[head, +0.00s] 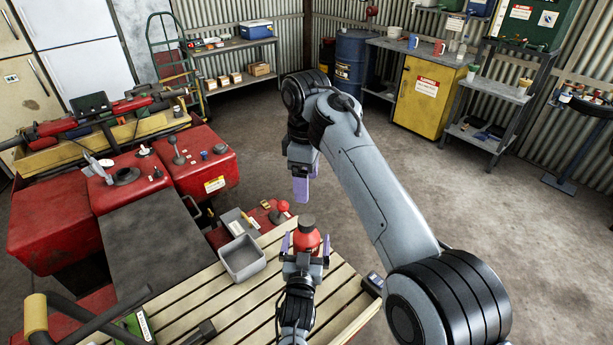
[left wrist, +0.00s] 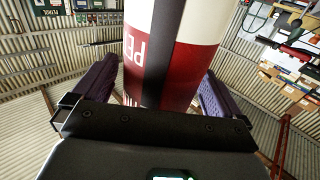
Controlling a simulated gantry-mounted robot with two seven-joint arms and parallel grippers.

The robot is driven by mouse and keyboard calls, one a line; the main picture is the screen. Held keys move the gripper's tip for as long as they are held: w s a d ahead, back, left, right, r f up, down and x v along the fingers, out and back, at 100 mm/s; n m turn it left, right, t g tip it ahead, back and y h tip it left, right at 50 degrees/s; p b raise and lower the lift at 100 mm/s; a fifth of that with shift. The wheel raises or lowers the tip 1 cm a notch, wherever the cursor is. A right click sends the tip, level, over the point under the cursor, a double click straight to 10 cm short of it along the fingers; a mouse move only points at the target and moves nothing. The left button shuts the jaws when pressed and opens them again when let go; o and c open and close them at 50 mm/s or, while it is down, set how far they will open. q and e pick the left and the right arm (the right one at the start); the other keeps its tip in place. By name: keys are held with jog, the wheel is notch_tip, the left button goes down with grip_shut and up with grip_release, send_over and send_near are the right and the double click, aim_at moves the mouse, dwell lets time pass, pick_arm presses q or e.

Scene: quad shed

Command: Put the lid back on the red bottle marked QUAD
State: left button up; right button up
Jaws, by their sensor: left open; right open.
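A red bottle (head: 306,241) with a dark top (head: 307,221) stands at the slatted table's far edge; I cannot tell whether the dark top is a lid. My left gripper (head: 305,246) is open, its purple fingers on either side of the bottle. In the left wrist view, a red-and-white cylinder (left wrist: 190,65) with a dark stripe and partial letters "PE" stands between the open fingers (left wrist: 150,95). The word QUAD is not readable. My right gripper (head: 302,188) is open and empty, pointing down above and beyond the bottle. I cannot pick out a separate lid.
A grey open bin (head: 243,258) sits on the slatted table (head: 240,310), left of the bottle. A small dark device (head: 374,281) lies at the table's right edge. The red quad (head: 198,160) stands at left. My right arm crosses the middle; the floor beyond is clear.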

pick_arm(q)
jog(key=s+a, duration=0.1)
jog(key=s, duration=0.8)
jog(key=shift+s, duration=0.1)
